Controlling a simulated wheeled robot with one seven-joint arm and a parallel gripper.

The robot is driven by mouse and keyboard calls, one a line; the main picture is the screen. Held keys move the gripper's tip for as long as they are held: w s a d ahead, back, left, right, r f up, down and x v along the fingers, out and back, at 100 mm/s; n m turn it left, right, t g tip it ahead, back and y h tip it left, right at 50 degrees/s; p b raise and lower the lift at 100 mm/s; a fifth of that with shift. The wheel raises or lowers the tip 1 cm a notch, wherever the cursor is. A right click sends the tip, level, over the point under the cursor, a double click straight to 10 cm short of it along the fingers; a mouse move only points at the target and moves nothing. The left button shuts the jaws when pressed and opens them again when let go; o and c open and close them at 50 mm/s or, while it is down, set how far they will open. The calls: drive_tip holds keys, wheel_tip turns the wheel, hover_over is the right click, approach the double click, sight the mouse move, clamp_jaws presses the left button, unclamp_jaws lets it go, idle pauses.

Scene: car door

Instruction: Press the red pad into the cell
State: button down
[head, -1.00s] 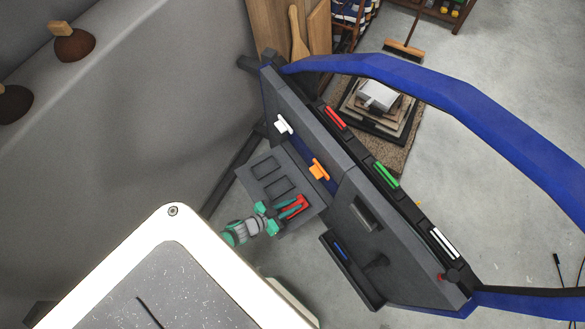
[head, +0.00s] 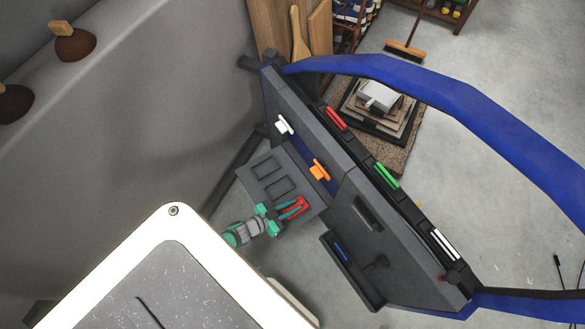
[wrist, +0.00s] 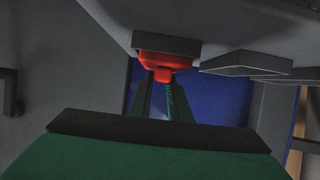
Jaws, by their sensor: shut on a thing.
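The red pad (head: 300,204) is at the lower right cell of a grey panel on the inner side of the car door. In the wrist view the red pad (wrist: 165,60) sits against the dark rim of that cell (wrist: 165,45), with its body partly hidden by the rim. I cannot tell how deep it sits. My gripper (head: 289,210) has its green fingers on the pad. In the wrist view my gripper (wrist: 161,85) is shut on the small tab of the pad.
Two empty cells (head: 267,167) (head: 279,187) lie beside it on the panel. A white clip (head: 283,125) and an orange clip (head: 319,169) stick out of the door (head: 350,200). A pocket (head: 345,265) with a blue item is at the lower right.

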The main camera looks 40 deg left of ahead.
drive_tip(key=shift+s+f, duration=0.1)
drive_tip(key=shift+f, duration=0.55)
drive_tip(key=c, duration=1.6)
unclamp_jaws()
drive_tip(key=shift+o, duration=0.2)
drive_tip(key=v, duration=0.9)
drive_tip(key=shift+s+a+r, duration=0.1)
drive_tip(key=shift+s+r, duration=0.15)
drive_tip(key=shift+s, duration=0.05)
drive_tip(key=shift+s+r, duration=0.2)
drive_tip(key=shift+s, duration=0.3)
